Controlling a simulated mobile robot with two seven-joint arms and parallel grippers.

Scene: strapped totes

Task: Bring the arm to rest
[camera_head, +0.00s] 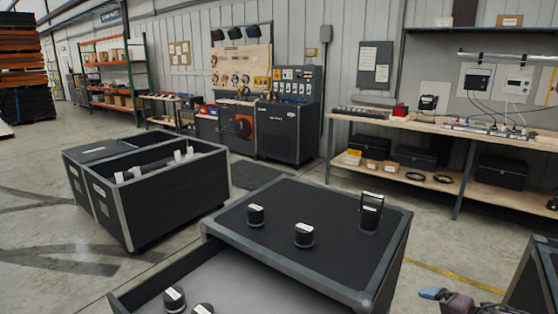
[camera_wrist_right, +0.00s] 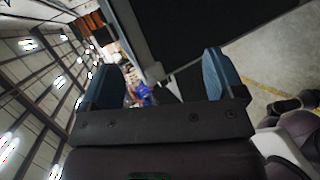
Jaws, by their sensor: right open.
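My right gripper (camera_head: 432,293) shows at the bottom right of the head view, beside the right side of the near black case. In the right wrist view its two blue fingers stand wide apart, with nothing held between them (camera_wrist_right: 155,78). Part of my right arm is cut off by the lower edge of the head view. My left gripper is not in the head view.
The near black case (camera_head: 330,245) bears two round black pieces (camera_head: 255,215) (camera_head: 303,235) and an upright black device (camera_head: 371,213). More round pieces (camera_head: 174,299) lie in its lower tray. An open tote (camera_head: 160,205) stands left. A workbench (camera_head: 470,138) stands behind.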

